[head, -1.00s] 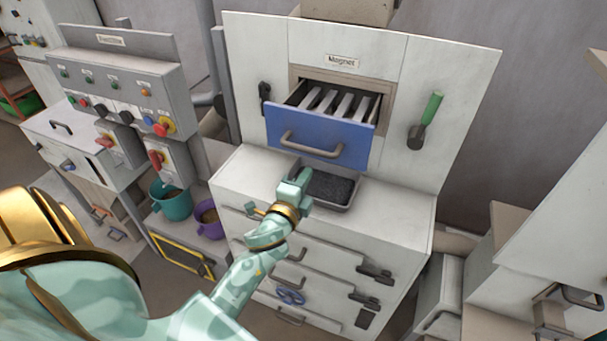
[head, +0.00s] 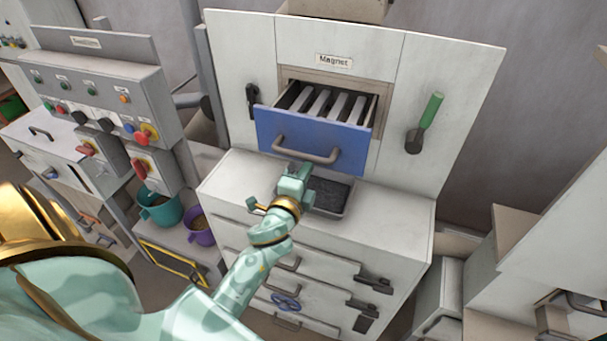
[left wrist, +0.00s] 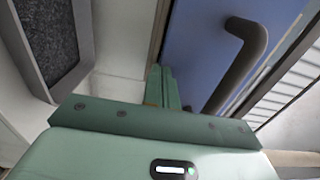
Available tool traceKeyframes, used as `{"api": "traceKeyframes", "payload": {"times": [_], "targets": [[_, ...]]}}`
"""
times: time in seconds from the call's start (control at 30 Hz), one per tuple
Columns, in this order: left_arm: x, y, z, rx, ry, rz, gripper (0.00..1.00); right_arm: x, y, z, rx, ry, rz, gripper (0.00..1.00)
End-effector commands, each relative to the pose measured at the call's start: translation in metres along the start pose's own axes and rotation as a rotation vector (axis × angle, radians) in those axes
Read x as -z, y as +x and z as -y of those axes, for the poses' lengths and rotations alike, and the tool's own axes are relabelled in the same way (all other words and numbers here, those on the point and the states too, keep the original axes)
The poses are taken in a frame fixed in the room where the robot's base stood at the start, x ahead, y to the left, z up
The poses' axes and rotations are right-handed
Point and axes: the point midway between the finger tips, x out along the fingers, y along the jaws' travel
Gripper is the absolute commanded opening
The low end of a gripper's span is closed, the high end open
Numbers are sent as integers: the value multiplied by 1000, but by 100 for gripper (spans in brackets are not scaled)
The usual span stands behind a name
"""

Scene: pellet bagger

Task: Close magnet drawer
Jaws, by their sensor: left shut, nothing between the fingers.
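The blue magnet drawer (head: 345,152) stands pulled out of the panel under the "Magnet" label (head: 334,61), with several pale bars showing inside. Its grey handle (head: 305,150) is on the front face. My left gripper (head: 294,172) is shut and empty just below and in front of the drawer face, near the handle's lower left. In the left wrist view my shut fingers (left wrist: 161,88) are close to the blue face (left wrist: 200,45), beside the handle (left wrist: 245,60). I cannot tell whether they touch it. My right gripper is not in view.
A grey tray of dark granules (head: 328,196) sits on the cabinet top (head: 395,205) below the drawer. A green-handled lever (head: 431,110) is on the panel at right. A control box (head: 105,90) and teal bucket (head: 160,208) stand at left.

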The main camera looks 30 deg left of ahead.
Motion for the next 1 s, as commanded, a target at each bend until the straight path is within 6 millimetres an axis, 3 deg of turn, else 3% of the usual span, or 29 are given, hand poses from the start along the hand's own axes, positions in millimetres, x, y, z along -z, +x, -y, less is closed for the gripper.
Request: {"api": "traceKeyframes", "payload": {"times": [0.4,0.6,0.8,1.0], "targets": [[0,101,-1,2,1,0,0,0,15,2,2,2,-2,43],[0,140,-2,0,1,1,0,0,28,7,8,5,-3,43],[-1,159,-2,-2,1,1,0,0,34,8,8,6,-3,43],[-1,163,2,1,1,1,0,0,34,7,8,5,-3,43]]}}
